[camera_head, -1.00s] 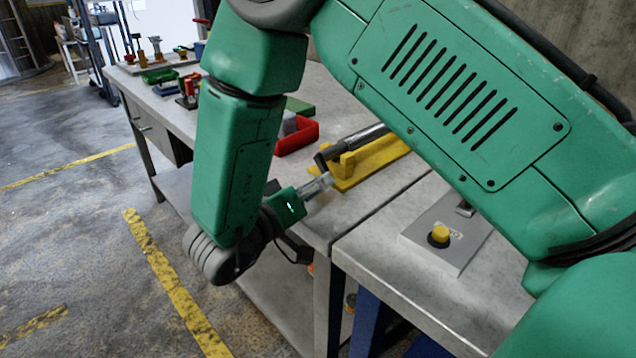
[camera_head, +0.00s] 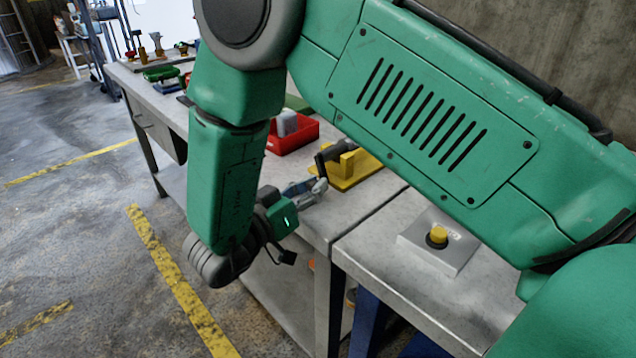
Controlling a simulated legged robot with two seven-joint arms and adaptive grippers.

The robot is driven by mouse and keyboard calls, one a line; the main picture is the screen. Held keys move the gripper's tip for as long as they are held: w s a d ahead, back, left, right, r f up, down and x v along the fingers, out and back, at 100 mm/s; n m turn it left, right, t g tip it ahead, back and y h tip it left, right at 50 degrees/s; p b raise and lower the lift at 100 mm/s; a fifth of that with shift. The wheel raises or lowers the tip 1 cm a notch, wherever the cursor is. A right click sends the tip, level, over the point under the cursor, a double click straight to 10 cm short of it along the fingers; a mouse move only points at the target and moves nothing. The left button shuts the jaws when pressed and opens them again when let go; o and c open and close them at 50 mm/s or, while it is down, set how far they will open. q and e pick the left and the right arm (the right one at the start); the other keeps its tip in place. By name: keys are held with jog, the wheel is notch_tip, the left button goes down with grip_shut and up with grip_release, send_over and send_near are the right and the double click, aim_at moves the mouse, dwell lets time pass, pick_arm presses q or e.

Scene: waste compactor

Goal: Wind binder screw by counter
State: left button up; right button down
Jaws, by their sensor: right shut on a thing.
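The binder screw (camera_head: 341,148) is a dark bar in a yellow bracket on a yellow base (camera_head: 362,172), near the front edge of the grey workbench. My green upper arm hides its far part. A short black crank (camera_head: 321,164) hangs at its near end. My right gripper (camera_head: 319,187) is at the lower end of this crank, its fingers shut on it. The exact contact is small and hard to see. My left gripper is out of view.
A red bin (camera_head: 298,138) with grey items stands on the workbench (camera_head: 340,213) behind the gripper. A grey box with a yellow button (camera_head: 437,235) sits on the counter at right. Green trays and small tools lie at the bench's far end. The floor at left is clear.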

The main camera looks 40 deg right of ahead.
jog(key=shift+w+a+f+m, duration=0.15)
jog(key=shift+w+a+m, duration=0.15)
jog(key=shift+m, duration=0.4)
jog(key=c, duration=1.7)
grip_release()
jog(key=shift+a, duration=0.35)
jog(key=s+a, duration=0.1)
jog(key=a, duration=0.6)
jog(key=shift+a+f, duration=0.15)
jog(key=shift+a, duration=0.15)
